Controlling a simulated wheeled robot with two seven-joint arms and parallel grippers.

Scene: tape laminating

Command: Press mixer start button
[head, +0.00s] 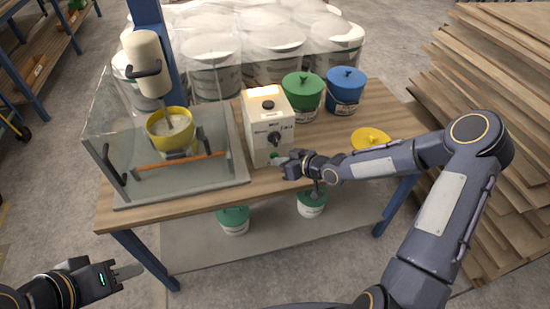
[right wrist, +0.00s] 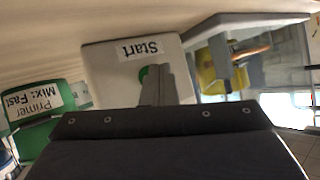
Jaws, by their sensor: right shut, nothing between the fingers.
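The mixer control box (head: 262,118) is off-white, with a dark knob on its front, and stands on the wooden table. The green start button (right wrist: 144,72) sits below the "Start" label (right wrist: 139,50), which appears upside down in the right wrist view. My right gripper (right wrist: 158,82) is shut and empty, its fingertips in front of the button and partly hiding it. I cannot tell whether they touch it. In the head view my right gripper (head: 284,163) is at the box's lower front. My left gripper (head: 130,270) is below the table's left front; its finger gap cannot be made out.
The mixer (head: 149,65) with a yellow bucket (head: 170,128) stands behind clear guard panels left of the box. Green (head: 303,96) and blue (head: 346,92) lidded buckets stand to its right. A yellow lid (head: 370,138) is beside my right arm. Stacked boards (head: 490,80) lie at right.

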